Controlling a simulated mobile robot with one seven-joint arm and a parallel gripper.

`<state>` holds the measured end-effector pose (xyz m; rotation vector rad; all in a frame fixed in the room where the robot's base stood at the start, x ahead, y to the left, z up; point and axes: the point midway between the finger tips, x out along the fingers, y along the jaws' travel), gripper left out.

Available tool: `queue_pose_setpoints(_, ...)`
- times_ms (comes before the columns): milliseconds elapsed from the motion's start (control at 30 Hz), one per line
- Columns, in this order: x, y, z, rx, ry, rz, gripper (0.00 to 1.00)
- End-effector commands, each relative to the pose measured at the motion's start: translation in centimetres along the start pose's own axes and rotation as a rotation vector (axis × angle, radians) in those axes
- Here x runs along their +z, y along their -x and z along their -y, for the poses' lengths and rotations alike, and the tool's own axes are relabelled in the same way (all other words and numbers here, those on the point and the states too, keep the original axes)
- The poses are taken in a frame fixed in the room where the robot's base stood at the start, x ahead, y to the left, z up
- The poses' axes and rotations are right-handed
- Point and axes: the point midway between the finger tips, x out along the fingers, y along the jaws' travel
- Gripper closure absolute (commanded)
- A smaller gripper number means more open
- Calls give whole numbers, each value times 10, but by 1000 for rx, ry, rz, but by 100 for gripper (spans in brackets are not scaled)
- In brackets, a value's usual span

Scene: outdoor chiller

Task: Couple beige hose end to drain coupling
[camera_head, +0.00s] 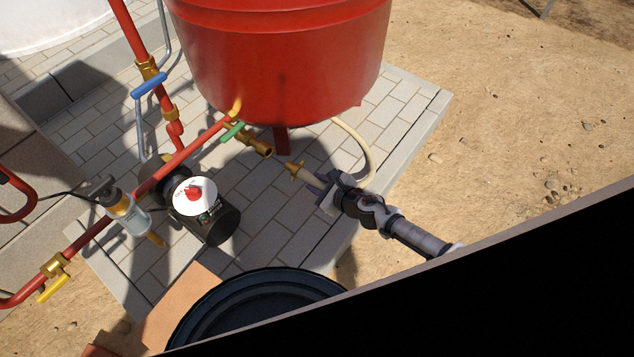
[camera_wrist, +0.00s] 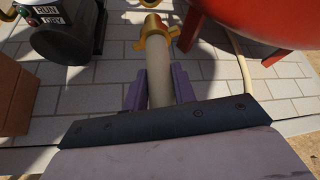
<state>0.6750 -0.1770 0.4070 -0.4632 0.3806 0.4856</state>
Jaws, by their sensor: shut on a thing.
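My gripper (camera_head: 312,184) is shut on the beige hose end (camera_head: 295,171), which has a brass winged fitting at its tip. The wrist view shows the hose end (camera_wrist: 158,80) between the purple fingers (camera_wrist: 158,90), pointing away from me. The brass drain coupling (camera_head: 255,145) sticks out below the red tank, beside a green lever. The hose end's tip is apart from the coupling, a short gap to its lower right, and roughly faces it. The beige hose (camera_head: 362,143) curves behind my gripper toward the tank's underside.
The red tank (camera_head: 280,50) stands on legs above the paving. A dark round tub (camera_head: 260,305) is at the bottom. Open paving (camera_head: 270,220) lies below the coupling.

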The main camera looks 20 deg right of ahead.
Motion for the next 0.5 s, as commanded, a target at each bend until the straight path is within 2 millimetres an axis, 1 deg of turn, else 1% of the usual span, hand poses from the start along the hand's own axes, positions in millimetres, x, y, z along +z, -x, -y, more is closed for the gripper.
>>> queue_pose_setpoints(33,-2,0,0,0,0,2,100)
queue_pose_setpoints(67,2,-2,0,1,1,2,100)
queue_pose_setpoints(400,21,-36,0,2,1,2,100)
queue_pose_setpoints(500,24,-44,0,1,1,2,100)
